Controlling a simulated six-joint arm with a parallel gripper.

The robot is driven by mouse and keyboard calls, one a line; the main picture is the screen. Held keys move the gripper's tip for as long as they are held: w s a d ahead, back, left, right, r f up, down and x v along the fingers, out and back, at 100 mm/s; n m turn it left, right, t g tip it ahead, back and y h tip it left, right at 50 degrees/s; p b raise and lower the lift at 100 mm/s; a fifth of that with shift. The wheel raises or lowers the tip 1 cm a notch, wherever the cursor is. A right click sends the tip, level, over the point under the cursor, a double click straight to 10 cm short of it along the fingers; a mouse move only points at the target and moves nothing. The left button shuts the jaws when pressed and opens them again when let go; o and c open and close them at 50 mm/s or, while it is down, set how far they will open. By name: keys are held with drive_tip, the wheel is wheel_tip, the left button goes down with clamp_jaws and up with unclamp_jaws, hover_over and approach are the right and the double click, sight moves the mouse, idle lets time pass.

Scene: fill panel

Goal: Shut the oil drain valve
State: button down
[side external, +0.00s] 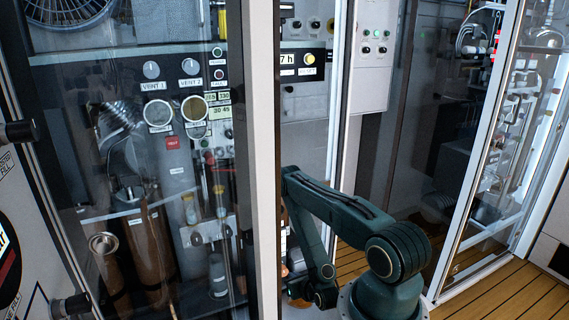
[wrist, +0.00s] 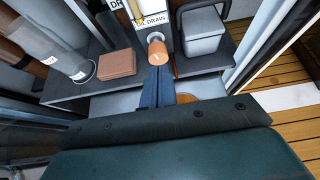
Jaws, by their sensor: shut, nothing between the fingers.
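In the wrist view, a white label (wrist: 153,19) reading "DRAIN", its start partly cut off, sits at the top middle. Just below it a copper-orange round knob or pipe end (wrist: 158,55) sticks out on a pale collar. I cannot tell whether this is the valve's handle or its outlet. A narrow yellow piece (wrist: 136,12) shows beside the label at the top edge. My gripper (wrist: 159,70) is shut and empty, its dark blue fingertips just below the copper-orange part; contact cannot be told. In the side view the fingers are hidden.
A grey bin (wrist: 203,35) with a black handle is right. In the side view, a white door post (side external: 256,150) stands beside my arm.

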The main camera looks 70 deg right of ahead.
drive_tip(key=shift+s+a, duration=0.3)
drive_tip(key=shift+a, duration=0.1)
drive_tip(key=shift+a+f, duration=0.1)
drive_tip(key=shift+a, duration=0.4)
drive_tip(key=shift+d, duration=0.1)
drive_tip(key=w+d, duration=0.4)
drive_tip(key=shift+w+d, duration=0.35)
drive_tip(key=shift+w, duration=0.05)
idle(0.4)
drive_tip(key=shift+f, duration=0.3)
idle(0.8)
drive_tip(key=shift+s+d, duration=0.2)
drive_tip(key=shift+s, duration=0.05)
idle(0.6)
